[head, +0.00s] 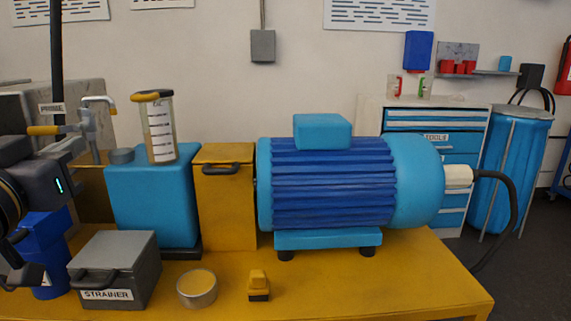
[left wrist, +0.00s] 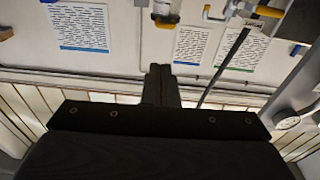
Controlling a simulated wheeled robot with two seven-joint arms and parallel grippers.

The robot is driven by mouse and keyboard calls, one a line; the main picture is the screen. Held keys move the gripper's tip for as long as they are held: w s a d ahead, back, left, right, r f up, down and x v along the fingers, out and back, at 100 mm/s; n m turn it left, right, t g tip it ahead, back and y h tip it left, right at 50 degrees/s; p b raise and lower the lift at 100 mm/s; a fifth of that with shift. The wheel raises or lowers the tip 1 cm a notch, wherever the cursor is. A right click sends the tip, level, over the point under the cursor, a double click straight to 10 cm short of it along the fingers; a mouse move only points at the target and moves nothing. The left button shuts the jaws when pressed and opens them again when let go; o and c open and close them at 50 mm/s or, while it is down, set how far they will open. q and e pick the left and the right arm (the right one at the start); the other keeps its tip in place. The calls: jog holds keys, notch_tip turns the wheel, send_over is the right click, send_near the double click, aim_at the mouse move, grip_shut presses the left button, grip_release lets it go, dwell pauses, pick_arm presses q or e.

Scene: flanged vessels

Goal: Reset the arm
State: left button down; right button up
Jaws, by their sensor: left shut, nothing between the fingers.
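My left gripper (head: 74,146) is at the left edge of the head view, a dark body with a small cyan light. It is beside the dark pipe labelled PRIMING (head: 58,108) and a yellow-handled valve (head: 45,130). I cannot tell whether it touches them. In the left wrist view its two dark fingers (left wrist: 160,85) are together with nothing between them. My right gripper is not in view.
A blue motor (head: 333,185) stands on the yellow bench (head: 400,285). A grey STRAINER box (head: 115,265), a round tin (head: 197,288) and a small yellow part (head: 258,284) sit in front. A sight glass (head: 159,128) tops the blue block (head: 152,205).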

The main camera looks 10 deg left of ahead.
pick_arm(q)
jog(key=w+d+f+g+h, duration=0.1)
jog(key=d+f+g+h, duration=0.25)
jog(key=f, duration=0.75)
jog(key=w+d+f+g+h, duration=0.1)
jog(key=d+f+g+h, duration=0.2)
jog(key=f, duration=0.9)
jog(key=s+d+f+m+g+h, duration=0.1)
jog(key=s+d+f+g, duration=0.3)
jog(key=f, duration=0.4)
jog(key=s+d+f+m+g+h, duration=0.1)
jog(key=s+d+f+g+h, duration=0.1)
jog(key=s+d+f, duration=0.5)
notch_tip(320, 180, up, 30)
jog(key=w+p, duration=0.2)
jog(key=p, duration=2.9)
jog(key=shift+w+a+r, duration=0.15)
jog(key=shift+a+r, duration=0.05)
jog(key=shift+a, duration=0.2)
jog(key=shift+y, duration=0.25)
